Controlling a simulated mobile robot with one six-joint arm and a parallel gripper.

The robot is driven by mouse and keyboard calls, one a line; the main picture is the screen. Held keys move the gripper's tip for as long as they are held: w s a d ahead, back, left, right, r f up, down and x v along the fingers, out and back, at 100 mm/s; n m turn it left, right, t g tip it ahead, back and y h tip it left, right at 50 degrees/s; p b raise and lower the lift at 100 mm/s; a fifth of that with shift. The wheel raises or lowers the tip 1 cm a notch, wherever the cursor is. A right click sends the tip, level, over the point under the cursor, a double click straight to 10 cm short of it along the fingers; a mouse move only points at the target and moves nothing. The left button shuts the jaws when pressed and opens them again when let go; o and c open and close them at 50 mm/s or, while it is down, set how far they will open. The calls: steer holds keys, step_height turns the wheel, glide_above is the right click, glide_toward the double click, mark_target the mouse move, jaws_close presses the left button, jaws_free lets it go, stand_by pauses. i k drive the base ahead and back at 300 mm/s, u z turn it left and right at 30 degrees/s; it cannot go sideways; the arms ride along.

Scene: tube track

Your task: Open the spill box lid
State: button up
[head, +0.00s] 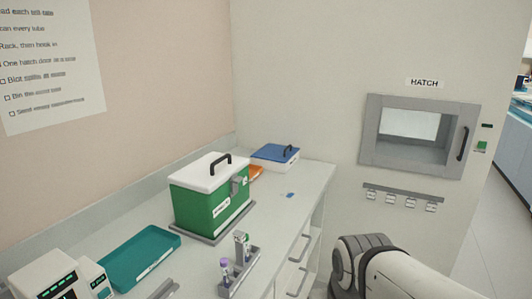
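Two lidded boxes stand on the counter, and I cannot read which one is the spill box. One is a white box (270,164) at the back corner with a blue lid (277,152) and a dark handle; its lid looks shut. The other is a larger green box (206,211) with a white lid (206,171), a black handle and a grey latch (239,185) at its right side; its lid is also shut. My arm shows at the bottom right, but my gripper is not in view.
The counter (285,215) is clear right of the green box, except for a small blue item (290,195). A tube rack (240,270), a teal tray (140,258) and a device (50,278) stand nearer. An orange item (256,172) is partly hidden. A closed hatch (468,112) is on the wall.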

mark_target(282, 154)
steer(key=z, duration=1.6)
steer(key=i, duration=2.65)
steer(key=u, duration=2.75)
steer(key=i, duration=0.5)
steer(key=u, duration=0.05)
